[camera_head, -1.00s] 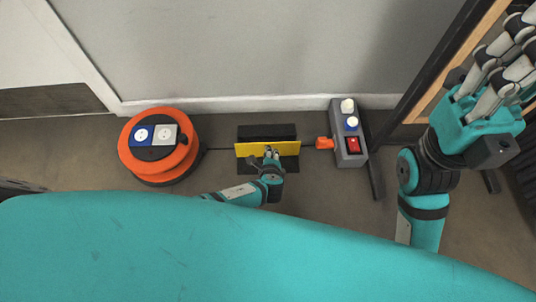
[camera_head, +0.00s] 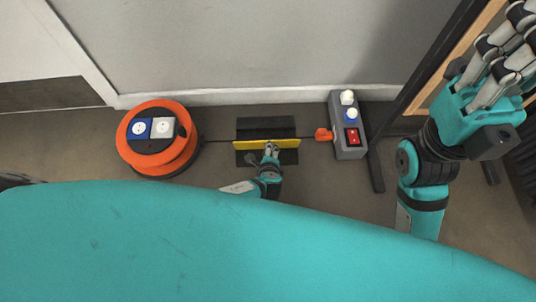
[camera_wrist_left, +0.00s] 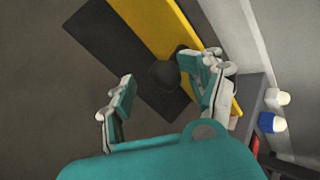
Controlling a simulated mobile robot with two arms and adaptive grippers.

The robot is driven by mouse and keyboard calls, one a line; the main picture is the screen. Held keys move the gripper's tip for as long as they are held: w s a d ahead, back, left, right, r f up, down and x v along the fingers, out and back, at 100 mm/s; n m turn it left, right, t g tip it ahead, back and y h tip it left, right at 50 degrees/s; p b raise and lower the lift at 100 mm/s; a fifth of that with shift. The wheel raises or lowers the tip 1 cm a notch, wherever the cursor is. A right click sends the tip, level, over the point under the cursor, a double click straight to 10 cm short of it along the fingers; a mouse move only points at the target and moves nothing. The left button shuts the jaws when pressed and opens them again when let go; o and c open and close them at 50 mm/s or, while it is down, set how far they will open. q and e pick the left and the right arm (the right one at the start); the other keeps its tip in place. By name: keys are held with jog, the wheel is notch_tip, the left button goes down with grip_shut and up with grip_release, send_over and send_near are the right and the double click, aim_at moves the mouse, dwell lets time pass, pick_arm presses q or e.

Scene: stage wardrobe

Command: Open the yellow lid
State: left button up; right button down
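The yellow lid (camera_head: 281,144) stands up nearly edge-on across a flat black base (camera_head: 266,123) on the floor by the wall. In the left wrist view the lid (camera_wrist_left: 160,25) is a long yellow panel running diagonally. A dark round knob (camera_wrist_left: 163,74) shows beside it. My left gripper (camera_head: 270,150) is at the near side of the lid, around its middle. In the left wrist view its fingers (camera_wrist_left: 162,82) are spread apart, one close to the lid; whether it touches is unclear. My right gripper (camera_head: 500,45) is raised at the upper right, away from the lid.
An orange cable reel (camera_head: 184,151) stands left of the base, and a grey socket box (camera_head: 339,131) with a red switch stands right. An orange plug (camera_head: 323,134) and thin cable lie between. The wall is close behind. A wood-edged dark frame (camera_head: 440,75) stands at right.

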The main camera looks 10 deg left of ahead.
pick_arm(q)
jog(key=shift+a, duration=0.1)
notch_tip(320, 180, up, 10)
jog(key=shift+r, duration=0.1)
dwell(0.5)
dwell(0.4)
